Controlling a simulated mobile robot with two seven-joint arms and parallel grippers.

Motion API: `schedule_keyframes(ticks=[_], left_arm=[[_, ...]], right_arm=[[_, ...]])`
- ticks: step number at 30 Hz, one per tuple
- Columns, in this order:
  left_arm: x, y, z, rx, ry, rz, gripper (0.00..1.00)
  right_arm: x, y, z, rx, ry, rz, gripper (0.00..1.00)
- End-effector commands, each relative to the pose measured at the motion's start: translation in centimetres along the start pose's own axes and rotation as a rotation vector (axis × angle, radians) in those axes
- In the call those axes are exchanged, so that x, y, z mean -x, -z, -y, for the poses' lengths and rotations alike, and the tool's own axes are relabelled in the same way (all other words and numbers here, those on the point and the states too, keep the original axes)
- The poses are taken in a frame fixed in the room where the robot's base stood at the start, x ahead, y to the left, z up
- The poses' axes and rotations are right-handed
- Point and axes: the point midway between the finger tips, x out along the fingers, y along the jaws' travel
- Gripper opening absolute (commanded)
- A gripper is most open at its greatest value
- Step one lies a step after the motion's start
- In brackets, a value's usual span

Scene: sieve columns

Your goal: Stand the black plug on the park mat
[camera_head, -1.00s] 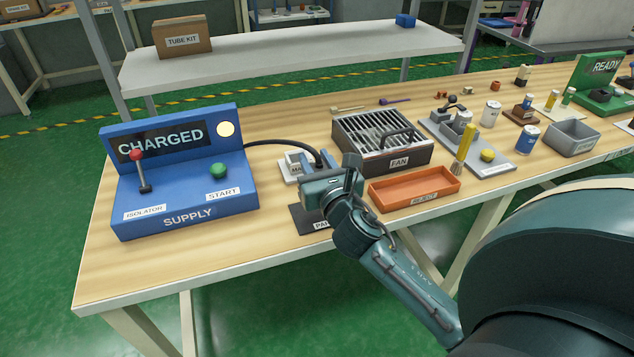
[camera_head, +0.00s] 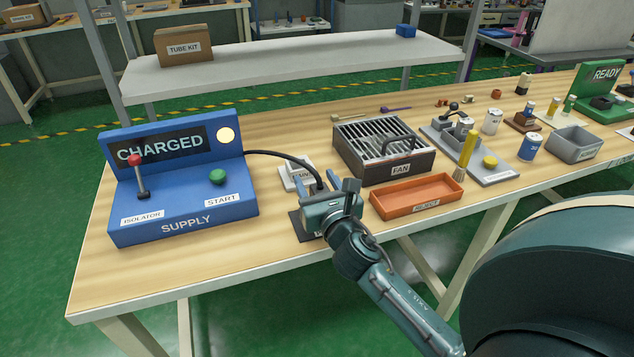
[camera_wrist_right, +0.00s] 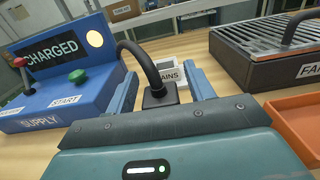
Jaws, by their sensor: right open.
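The black plug (camera_wrist_right: 160,95) is on the end of a black cable and stands roughly upright between the fingers of my right gripper (camera_wrist_right: 160,78), with gaps on both sides. The right gripper (camera_head: 311,192) is open and shows in the head view over the rear part of the black park mat (camera_head: 298,226). The gripper hides much of the mat and its label. I cannot tell whether the plug's bottom rests on the mat. The white MAINS block (camera_head: 294,178) is just behind, with no plug visible on it. My left gripper is out of view.
The blue SUPPLY box (camera_head: 185,205) reads CHARGED, with a lit lamp and the cable (camera_head: 285,156) leaving it. The FAN box (camera_head: 385,165) and orange REJECT tray (camera_head: 440,186) are to the right. Bare wood lies between the box and the mat.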

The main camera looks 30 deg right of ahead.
Motion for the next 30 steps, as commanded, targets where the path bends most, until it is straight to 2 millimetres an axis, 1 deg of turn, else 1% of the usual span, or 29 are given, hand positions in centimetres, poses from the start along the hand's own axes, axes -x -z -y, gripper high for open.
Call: schedule_keyframes(ticks=[4,7,8,11,18,21,25,30], left_arm=[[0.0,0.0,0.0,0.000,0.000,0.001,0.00],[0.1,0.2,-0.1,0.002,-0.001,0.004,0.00],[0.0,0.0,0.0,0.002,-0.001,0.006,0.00],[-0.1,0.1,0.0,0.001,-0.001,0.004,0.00],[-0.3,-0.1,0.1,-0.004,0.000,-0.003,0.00],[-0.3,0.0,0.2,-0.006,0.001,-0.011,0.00],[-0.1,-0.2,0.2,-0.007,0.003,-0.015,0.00],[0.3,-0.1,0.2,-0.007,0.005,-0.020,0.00]], right_arm=[[0.0,-0.1,0.0,0.000,0.000,0.000,0.53],[0.0,-0.6,0.0,-0.001,0.000,0.001,0.53],[0.4,-0.3,0.0,-0.001,0.000,-0.001,0.53],[1.8,-0.2,0.0,0.000,-0.001,-0.003,0.53],[7.1,-0.1,0.0,-0.002,0.000,-0.005,0.53],[9.0,-0.1,0.0,-0.001,0.000,-0.004,0.53],[10.8,-0.1,0.0,-0.001,-0.001,-0.002,0.53],[11.9,-0.1,-0.1,-0.028,-0.004,-0.007,0.53]])
